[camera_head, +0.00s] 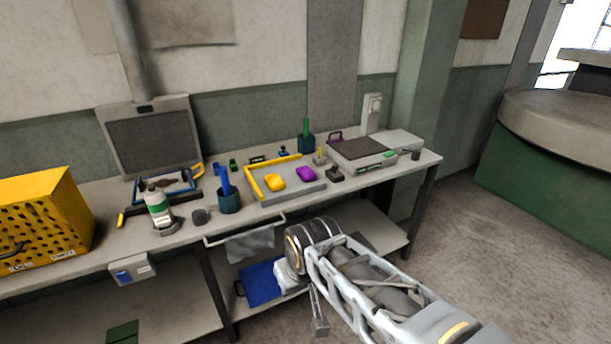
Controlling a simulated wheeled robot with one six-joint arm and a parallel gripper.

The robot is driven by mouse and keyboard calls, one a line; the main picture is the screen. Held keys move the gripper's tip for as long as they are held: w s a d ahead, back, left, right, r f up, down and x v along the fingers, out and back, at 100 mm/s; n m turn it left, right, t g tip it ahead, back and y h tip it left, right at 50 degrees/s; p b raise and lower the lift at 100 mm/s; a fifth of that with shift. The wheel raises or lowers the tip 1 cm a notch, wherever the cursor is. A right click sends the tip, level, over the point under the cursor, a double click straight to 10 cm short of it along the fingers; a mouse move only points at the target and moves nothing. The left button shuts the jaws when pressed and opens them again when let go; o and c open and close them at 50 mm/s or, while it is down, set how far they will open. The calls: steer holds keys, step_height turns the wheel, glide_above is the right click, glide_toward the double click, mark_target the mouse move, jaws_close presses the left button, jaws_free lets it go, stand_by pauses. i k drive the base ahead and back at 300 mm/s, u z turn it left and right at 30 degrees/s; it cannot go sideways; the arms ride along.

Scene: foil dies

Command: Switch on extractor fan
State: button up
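The extractor (152,140) is a grey framed hood with a dark mesh face, standing at the back left of the bench with a pipe rising from its top. A small pale switch box (132,270) with a blue part is fixed at the bench's front edge, left of centre. Its switch position is too small to read. My arm reaches in from the lower right, in front of the bench and well right of the switch box. My gripper (319,312) seems to hang below the wrist, apart from the bench; its fingers are too unclear to tell open or shut.
A cloth (250,245) hangs from a front rail. Floor at right is clear.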

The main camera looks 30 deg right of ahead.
mark_target(123, 276)
steer(key=k, duration=1.35)
steer(key=u, duration=0.3)
steer(key=i, duration=0.4)
steer(key=u, duration=0.9)
steer(key=i, duration=1.2)
steer(key=z, duration=0.2)
